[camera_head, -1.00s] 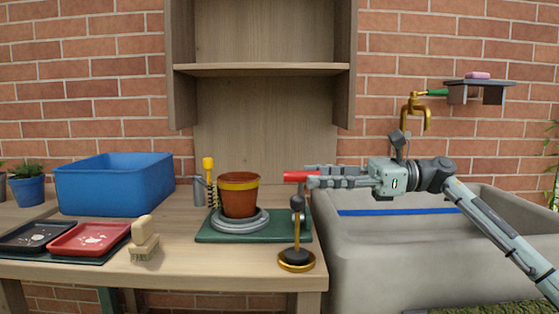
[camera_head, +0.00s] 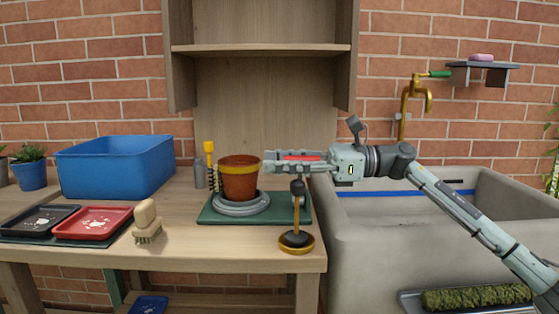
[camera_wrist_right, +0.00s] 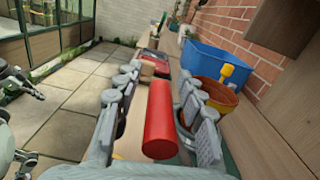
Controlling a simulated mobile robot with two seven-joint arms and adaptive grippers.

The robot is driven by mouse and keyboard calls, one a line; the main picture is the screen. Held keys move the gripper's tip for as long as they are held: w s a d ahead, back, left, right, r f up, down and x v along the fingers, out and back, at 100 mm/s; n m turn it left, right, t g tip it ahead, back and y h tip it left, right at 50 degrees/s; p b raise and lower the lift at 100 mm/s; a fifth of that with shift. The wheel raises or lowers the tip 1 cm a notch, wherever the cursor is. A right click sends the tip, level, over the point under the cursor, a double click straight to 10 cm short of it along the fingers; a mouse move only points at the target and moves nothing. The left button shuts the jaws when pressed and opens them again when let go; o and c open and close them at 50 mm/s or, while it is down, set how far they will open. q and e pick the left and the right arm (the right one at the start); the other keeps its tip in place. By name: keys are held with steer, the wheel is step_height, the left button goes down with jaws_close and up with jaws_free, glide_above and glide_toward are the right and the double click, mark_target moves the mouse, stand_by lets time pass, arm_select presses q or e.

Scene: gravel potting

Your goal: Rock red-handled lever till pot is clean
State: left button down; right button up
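The red handle (camera_head: 301,156) of the lever lies between the fingers of my right gripper (camera_head: 268,161). In the right wrist view the handle (camera_wrist_right: 161,120) has a gap on both sides, so the fingers are open around it. The terracotta pot (camera_head: 240,182) with a yellow band stands upright on a grey ring (camera_head: 241,208) on the green base (camera_head: 212,216), just left of the fingertips. The pot's inside is hidden in the head view. Parts of my left arm seem to show at the right wrist view's left edge; its finger state is unclear.
A yellow-topped tool (camera_head: 209,148) stands behind the pot. A black-and-gold stand (camera_head: 296,241) is in front of the lever. A brush (camera_head: 147,221), red tray (camera_head: 92,222), black tray (camera_head: 38,222) and blue bin (camera_head: 117,166) are left. A stone sink (camera_head: 370,235) is right.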

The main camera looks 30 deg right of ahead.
steer(key=shift+c, duration=0.6)
jaws_close()
